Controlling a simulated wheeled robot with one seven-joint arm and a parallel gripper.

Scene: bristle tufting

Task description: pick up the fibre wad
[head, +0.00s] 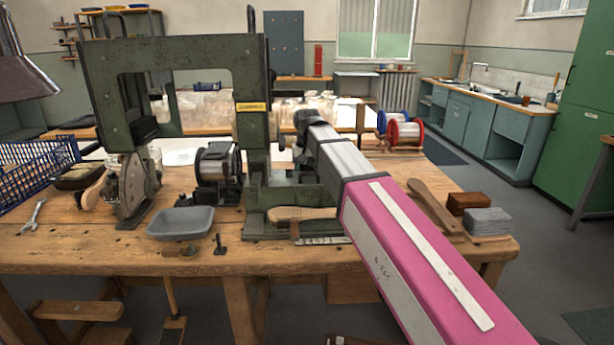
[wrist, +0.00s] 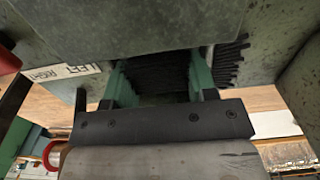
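My gripper (wrist: 158,85) shows in the wrist view as a black palm with two green-padded fingers set wide apart. A dark mass of fine fibres, the fibre wad (wrist: 160,72), shows in the gap between the fingers. Black fibre ends also stick out past the right finger. I cannot see the fingers pressing on the wad, and shadow hides its depth. In the head view my pink and grey arm reaches to the big green machine (head: 175,50); my fingers and the wad are hidden there.
The machine's grey-green body closes in above and right of my gripper in the wrist view. On the wooden bench are a grey tray (head: 181,223), a brush-shaped wooden block (head: 301,214), wire spools (head: 403,135), a blue crate (head: 36,165) and a brown block (head: 476,203).

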